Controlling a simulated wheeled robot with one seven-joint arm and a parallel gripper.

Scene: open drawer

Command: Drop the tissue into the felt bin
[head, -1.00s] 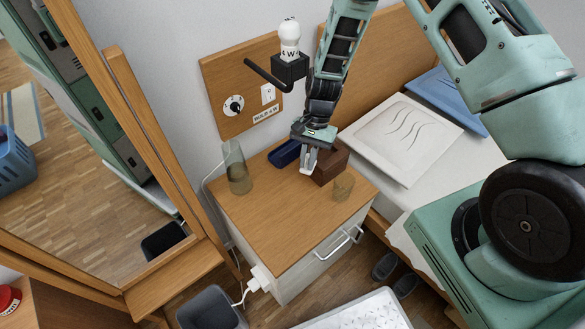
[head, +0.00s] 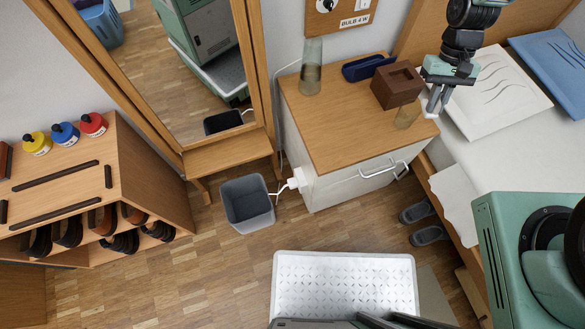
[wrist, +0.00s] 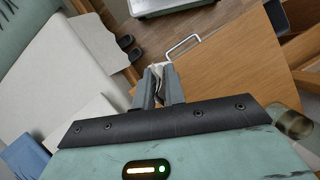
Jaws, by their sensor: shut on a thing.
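The felt bin (head: 247,212) is a grey, open-topped bin on the wood floor in the head view, between the mirror and the bedside cabinet. My gripper (head: 433,105) is at the right edge of the cabinet, beside the brown tissue box (head: 397,86), and well away from the bin. In the wrist view my gripper (wrist: 159,84) has its two fingers close together with a small whitish piece, the tissue (wrist: 157,70), between their tips. In the head view only a pale bit shows at the fingertips.
A white plug and cable (head: 296,181) sit between cabinet and bin. Slippers (head: 418,212) lie beside the bed. Floor in front of the bin is clear.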

